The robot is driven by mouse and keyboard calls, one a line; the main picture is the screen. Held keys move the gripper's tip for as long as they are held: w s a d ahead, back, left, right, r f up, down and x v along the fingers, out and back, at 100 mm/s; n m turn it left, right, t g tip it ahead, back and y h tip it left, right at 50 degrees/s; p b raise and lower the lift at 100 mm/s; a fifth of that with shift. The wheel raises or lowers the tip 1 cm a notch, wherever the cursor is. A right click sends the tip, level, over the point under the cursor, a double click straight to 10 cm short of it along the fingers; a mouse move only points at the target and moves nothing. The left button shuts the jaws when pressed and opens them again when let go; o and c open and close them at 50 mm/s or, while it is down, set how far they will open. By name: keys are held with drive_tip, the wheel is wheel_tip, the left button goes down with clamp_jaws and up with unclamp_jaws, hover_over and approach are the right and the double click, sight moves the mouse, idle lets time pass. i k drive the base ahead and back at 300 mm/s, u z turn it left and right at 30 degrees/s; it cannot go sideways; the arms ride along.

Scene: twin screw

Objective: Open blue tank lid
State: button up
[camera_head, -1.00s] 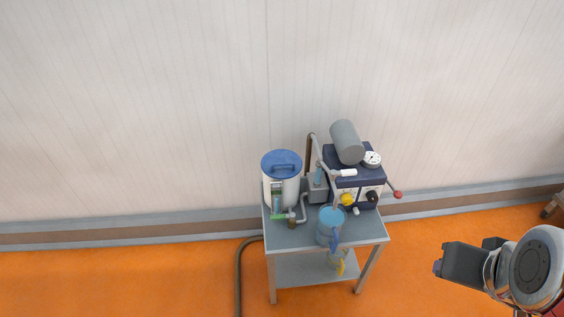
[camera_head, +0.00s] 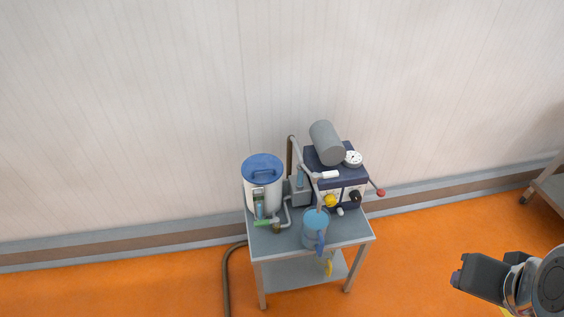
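The blue tank lid (camera_head: 263,166) sits on top of the white cylindrical tank (camera_head: 276,197), with a raised blue handle across it. The lid looks shut. The tank stands on the left part of a small grey table (camera_head: 340,237). My gripper (camera_head: 462,272) is at the lower right, well apart from the table and the tank, pointing left. It holds nothing that I can see. Its finger opening cannot be made out from this side.
A dark blue machine (camera_head: 327,169) with a grey cylinder (camera_head: 327,142), a gauge (camera_head: 353,158) and a red-knobbed lever (camera_head: 381,193) stands right of the tank. A blue jug (camera_head: 315,230) is at the table's front. A hose (camera_head: 226,280) lies left. Orange floor (camera_head: 410,260) lies between table and gripper.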

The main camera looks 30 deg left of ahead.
sight(262, 164)
drive_tip(key=z, duration=1.6)
drive_tip(key=k, duration=1.05)
drive_tip(key=u, duration=2)
